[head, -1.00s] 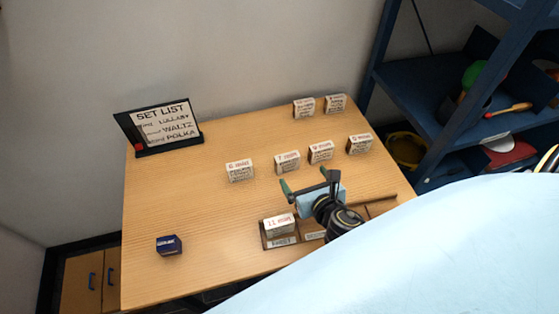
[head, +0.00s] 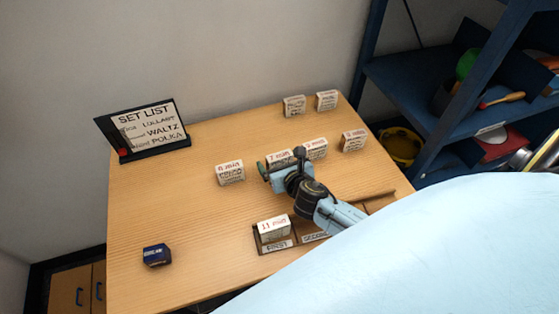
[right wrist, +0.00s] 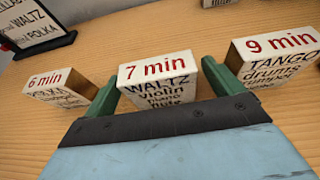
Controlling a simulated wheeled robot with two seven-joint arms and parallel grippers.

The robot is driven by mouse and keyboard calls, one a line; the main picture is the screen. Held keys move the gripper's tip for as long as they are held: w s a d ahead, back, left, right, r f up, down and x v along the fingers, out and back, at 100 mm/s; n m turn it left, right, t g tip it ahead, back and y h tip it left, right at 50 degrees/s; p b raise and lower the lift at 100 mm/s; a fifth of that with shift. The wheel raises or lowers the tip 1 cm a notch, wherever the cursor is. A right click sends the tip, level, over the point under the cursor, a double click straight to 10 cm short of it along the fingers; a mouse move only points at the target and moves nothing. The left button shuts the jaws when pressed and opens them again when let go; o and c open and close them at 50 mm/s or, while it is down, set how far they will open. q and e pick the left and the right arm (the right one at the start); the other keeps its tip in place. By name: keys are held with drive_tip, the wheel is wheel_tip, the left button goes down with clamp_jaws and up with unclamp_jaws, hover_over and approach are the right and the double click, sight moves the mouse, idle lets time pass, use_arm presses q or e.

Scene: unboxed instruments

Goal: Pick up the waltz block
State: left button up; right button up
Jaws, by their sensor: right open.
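The waltz block (right wrist: 158,84) is a white block with red "7 min" on top and "WALTZ violin piano flute" on its face. It stands upright on the table, in the middle of the right wrist view. In the head view the waltz block (head: 279,156) is partly hidden by my right gripper. My right gripper (head: 281,163) is open, with its green fingers (right wrist: 160,80) on either side of the block and visible gaps between. My left gripper is not in view.
The polka block (right wrist: 58,88) stands left and the tango block (right wrist: 275,58) right, close to the right finger. A rack (head: 276,246) holds an "11 min" block (head: 274,228) in its FIRST slot. Other blocks, a set list sign (head: 150,128) and a blue box (head: 157,255) stand on the table.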

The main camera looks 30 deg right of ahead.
drive_tip(key=shift+x, duration=1.15)
drive_tip(key=c, duration=1.1)
